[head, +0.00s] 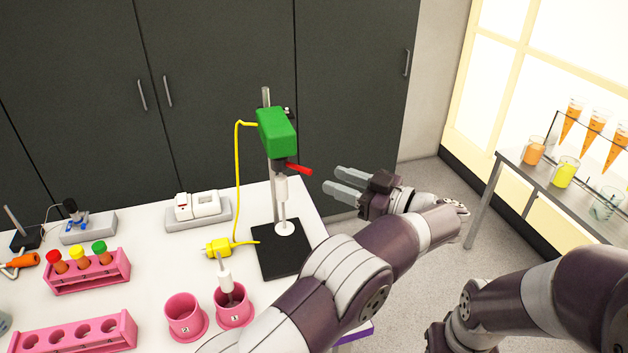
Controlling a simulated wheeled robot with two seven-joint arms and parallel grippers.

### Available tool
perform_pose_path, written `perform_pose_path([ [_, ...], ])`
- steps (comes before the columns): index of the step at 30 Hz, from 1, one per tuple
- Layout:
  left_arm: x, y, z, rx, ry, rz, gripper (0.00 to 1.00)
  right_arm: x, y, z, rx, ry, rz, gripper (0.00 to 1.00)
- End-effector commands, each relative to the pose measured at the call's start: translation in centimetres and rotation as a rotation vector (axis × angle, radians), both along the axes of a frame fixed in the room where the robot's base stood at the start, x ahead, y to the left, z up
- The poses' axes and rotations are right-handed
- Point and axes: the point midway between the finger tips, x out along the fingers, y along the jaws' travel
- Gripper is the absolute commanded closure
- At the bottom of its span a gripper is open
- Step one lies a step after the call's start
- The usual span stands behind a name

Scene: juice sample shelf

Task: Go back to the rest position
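My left arm reaches across the lower middle of the head view. My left gripper (332,179) is beyond the table's right edge, to the right of the stand with the green motor. Its two pale fingers point left with a gap between them, and nothing is held. My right arm (545,300) comes in from the lower right and bends down. Its gripper fingers are not visible.
The green motor (276,132) stands on a black base (283,262) on the white table. Pink cups (185,318) and (233,310) and pink racks (88,274) are at left. A side shelf (548,188) holds beakers and orange tubes. Floor is clear between.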

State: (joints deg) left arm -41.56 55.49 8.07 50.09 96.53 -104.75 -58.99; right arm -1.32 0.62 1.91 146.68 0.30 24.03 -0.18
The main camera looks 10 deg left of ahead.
Motion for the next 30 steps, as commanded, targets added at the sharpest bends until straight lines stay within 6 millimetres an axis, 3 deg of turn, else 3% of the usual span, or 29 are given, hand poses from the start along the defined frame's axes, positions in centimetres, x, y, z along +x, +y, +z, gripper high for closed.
perform_pose_path([
  [3, -0.9, -2.0, -0.2, -0.001, -0.002, -0.002, 0.61, 0.0, 0.0, -0.8, 0.0, 0.0, 0.0, 0.57],
  [6, -1.3, -2.7, 0.0, 0.0, -0.001, 0.0, 0.61, 0.0, 0.0, -0.9, 0.0, 0.0, 0.0, 0.57],
  [16, -1.4, -3.0, 0.1, -0.004, -0.008, 0.0, 0.61, 0.0, 0.0, -0.8, 0.0, 0.0, 0.0, 0.57],
  [17, -1.2, -3.0, 0.0, -0.015, -0.025, -0.008, 0.61, 0.0, 0.0, -0.8, 0.0, 0.0, 0.0, 0.57],
  [20, 2.1, -5.0, -0.6, -0.081, -0.125, -0.204, 0.61, 0.0, 0.0, -0.8, 0.0, 0.0, 0.0, 0.57],
  [24, 7.9, -12.7, -4.5, -0.13, -0.092, -0.838, 0.61, 0.0, 0.0, -0.8, 0.0, 0.0, 0.0, 0.57],
  [26, 8.2, -14.5, -7.1, -0.196, 0.053, -1.091, 0.61, 0.0, 0.0, -0.8, 0.0, 0.0, 0.0, 0.57],
  [28, 5.7, -13.6, -11.3, -0.303, 0.325, -1.295, 0.61, 0.0, 0.0, -0.8, 0.0, 0.0, 0.0, 0.57],
  [30, 0.6, -9.8, -15.3, -0.416, 0.629, -1.375, 0.61, 0.0, 0.0, -0.8, 0.0, 0.0, 0.0, 0.57],
])
